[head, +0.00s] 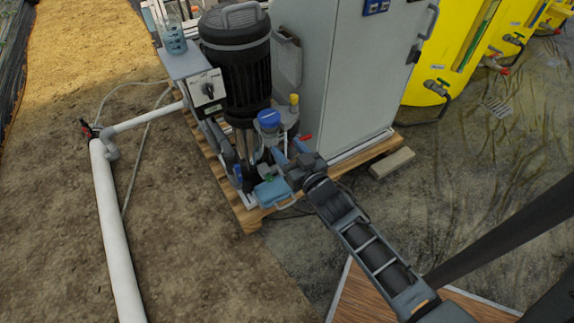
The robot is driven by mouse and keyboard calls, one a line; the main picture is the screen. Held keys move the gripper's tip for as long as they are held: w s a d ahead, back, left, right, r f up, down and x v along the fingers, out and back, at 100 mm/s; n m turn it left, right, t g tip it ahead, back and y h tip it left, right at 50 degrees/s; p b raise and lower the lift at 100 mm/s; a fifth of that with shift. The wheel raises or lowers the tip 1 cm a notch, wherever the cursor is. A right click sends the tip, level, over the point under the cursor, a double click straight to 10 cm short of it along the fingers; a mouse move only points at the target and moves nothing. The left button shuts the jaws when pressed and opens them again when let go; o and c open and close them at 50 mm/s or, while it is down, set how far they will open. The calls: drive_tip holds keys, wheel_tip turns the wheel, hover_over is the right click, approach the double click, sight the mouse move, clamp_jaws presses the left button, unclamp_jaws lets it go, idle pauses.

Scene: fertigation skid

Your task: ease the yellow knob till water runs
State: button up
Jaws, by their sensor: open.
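A small yellow knob (294,99) stands on top of a grey fitting, right of a blue cap (269,118), in front of the black pump motor (238,60). My gripper (284,160) is at the end of my arm, low in front of the skid's pipework, below the yellow knob in the picture and apart from it. Its fingers are small and partly lost against the grey and blue fittings; I see nothing held in it. No running water shows.
A grey cabinet (345,85) stands right of the knob. A red handle (306,137) and a light-blue part (272,192) are close to my gripper. A wooden pallet (247,218) carries the skid. A white pipe (115,230) lies left; yellow tanks (440,55) stand right.

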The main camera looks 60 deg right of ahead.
drive_tip(key=s+a+r+n+y+p, duration=0.1)
drive_tip(key=s+a+r+y+p, duration=0.1)
drive_tip(key=a, duration=0.6)
drive_tip(key=shift+s+a+r+t, duration=0.15)
drive_tip(key=shift+s+r+t, duration=0.25)
drive_tip(key=shift+s+r, duration=0.35)
drive_tip(key=shift+w, duration=0.1)
